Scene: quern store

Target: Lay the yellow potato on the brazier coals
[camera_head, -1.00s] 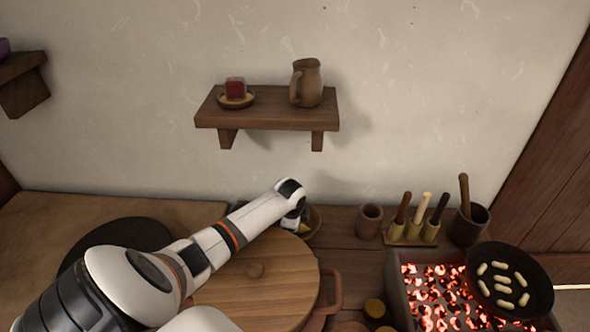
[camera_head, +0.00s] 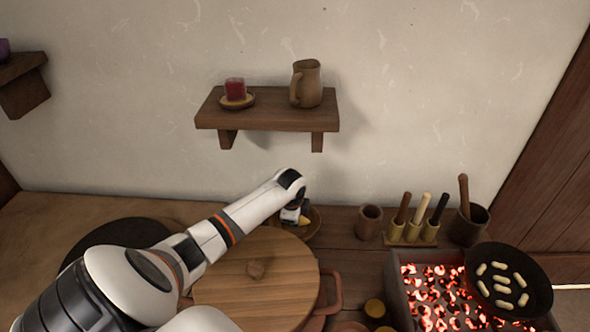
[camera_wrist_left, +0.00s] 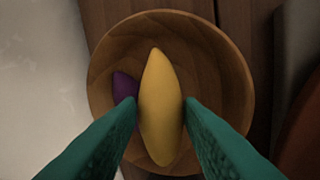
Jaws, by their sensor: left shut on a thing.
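The yellow potato (camera_wrist_left: 160,108) is between the two green fingers of my left gripper (camera_wrist_left: 161,104), which is shut on it over a wooden bowl (camera_wrist_left: 215,60). In the head view a bit of the yellow potato (camera_head: 304,221) shows under my left gripper (camera_head: 296,218), at the bowl (camera_head: 315,222). A purple thing (camera_wrist_left: 124,86) lies in the bowl beside the potato. The brazier (camera_head: 401,296) with glowing coals (camera_head: 436,293) is at the lower right in the head view. My right gripper is not in view.
A black pan (camera_head: 535,283) with several pale pieces covers the brazier's right part. A pot with a wooden lid (camera_head: 240,293) stands in front of the bowl. Cups (camera_head: 369,222) and a tool holder (camera_head: 410,237) stand behind the brazier. A shelf (camera_head: 265,117) hangs above.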

